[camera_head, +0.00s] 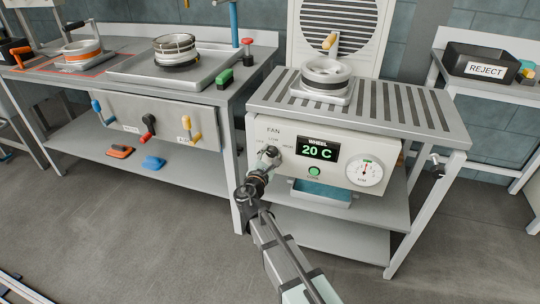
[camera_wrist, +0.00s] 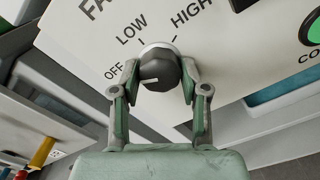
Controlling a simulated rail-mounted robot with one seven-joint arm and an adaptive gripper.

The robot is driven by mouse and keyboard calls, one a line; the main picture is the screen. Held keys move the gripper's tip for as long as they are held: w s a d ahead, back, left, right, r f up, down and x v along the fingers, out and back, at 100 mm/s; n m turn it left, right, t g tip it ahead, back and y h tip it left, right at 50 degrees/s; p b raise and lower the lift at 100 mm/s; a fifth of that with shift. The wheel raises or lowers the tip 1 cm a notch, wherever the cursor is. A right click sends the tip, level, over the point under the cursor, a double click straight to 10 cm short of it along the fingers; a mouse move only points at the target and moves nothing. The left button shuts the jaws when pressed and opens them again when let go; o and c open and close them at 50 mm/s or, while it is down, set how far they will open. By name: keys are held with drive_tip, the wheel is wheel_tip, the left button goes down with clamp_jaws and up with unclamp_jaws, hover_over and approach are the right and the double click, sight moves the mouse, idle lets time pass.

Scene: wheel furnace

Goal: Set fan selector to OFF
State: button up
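The fan selector (camera_wrist: 160,66) is a dark round knob on the cream panel, with OFF, LOW and HIGH printed around it. Its white pointer line is turned left, towards the OFF side in the wrist view. My gripper (camera_wrist: 159,78) has one finger on each side of the knob, and the fingers appear to touch it. In the head view my gripper (camera_head: 266,160) is at the left end of the furnace panel (camera_head: 340,178) and hides most of the knob.
Right of the knob are a display (camera_head: 317,149) reading WHEEL 20 C, a green button (camera_head: 314,172) and a round dial (camera_head: 364,173). A wheel (camera_head: 327,74) rests on the slatted top. A workbench (camera_head: 225,95) stands to the left.

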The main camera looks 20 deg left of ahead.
drive_tip(key=shift+o, duration=1.3)
drive_tip(key=shift+s, duration=0.1)
drive_tip(key=s, duration=1.1)
drive_tip(key=shift+s+d, duration=0.15)
drive_tip(key=shift+s, duration=0.25)
